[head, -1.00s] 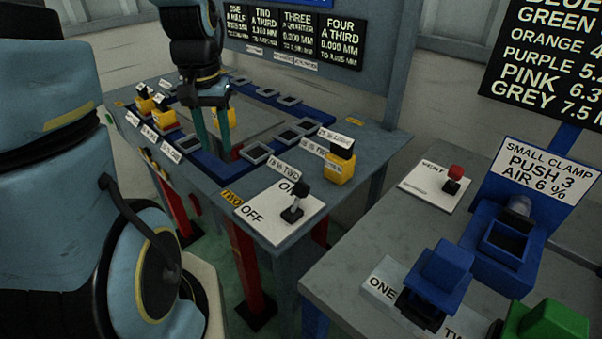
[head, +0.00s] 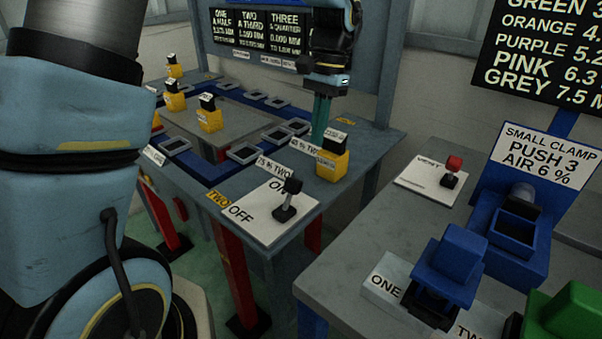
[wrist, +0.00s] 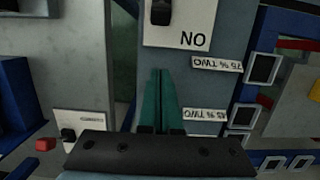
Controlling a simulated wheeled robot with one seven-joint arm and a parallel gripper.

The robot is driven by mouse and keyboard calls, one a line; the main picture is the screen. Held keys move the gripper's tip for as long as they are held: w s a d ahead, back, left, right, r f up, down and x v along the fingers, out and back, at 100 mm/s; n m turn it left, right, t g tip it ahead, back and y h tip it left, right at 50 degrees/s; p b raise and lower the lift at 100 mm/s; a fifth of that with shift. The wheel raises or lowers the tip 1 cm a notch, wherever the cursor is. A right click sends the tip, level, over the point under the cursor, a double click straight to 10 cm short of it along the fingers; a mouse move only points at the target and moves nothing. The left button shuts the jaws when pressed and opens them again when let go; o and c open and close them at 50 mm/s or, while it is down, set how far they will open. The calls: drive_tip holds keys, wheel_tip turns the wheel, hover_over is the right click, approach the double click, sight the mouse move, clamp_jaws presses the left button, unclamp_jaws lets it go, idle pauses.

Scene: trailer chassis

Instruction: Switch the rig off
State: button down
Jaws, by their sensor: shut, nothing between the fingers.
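The ON/OFF switch plate (head: 262,228) is white and lies on the near corner of the grey rig table. Its black lever (head: 290,196) stands up from the plate; I cannot tell surely which word it leans to. In the wrist view the plate (wrist: 205,14) and lever (wrist: 160,12) are at the top, cut by the edge, with ON upside down. My gripper (head: 320,138) points down behind the switch, apart from it, near a yellow block. In the wrist view my gripper's green fingers (wrist: 159,98) are shut and empty.
A yellow block with black top (head: 332,165) stands just behind the switch. More yellow blocks (head: 209,119) stand around the blue track. A second table (head: 345,262) at right bears a VENT plate with a red-knobbed lever (head: 451,172) and a blue clamp (head: 515,240).

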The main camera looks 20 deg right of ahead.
sight(290, 194)
drive_tip(key=f, duration=0.3)
drive_tip(key=a+f+p, duration=0.1)
drive_tip(key=f, duration=0.2)
drive_tip(key=s+f+p, duration=0.1)
drive_tip(key=f, duration=0.2)
drive_tip(key=shift+a, duration=0.35)
drive_tip(key=shift+a+f+p, duration=0.2)
drive_tip(key=shift+p, duration=0.15)
drive_tip(key=shift+s+a+r+p, duration=0.3)
drive_tip(key=shift+a+r, duration=0.05)
drive_tip(key=shift+a, duration=0.15)
drive_tip(key=shift+s+a+r+p, duration=0.25)
drive_tip(key=shift+a+r, duration=0.1)
drive_tip(key=shift+a, duration=0.1)
drive_tip(key=shift+s+a+r, duration=0.1)
drive_tip(key=shift+s+a, duration=0.1)
drive_tip(key=shift+a, duration=0.2)
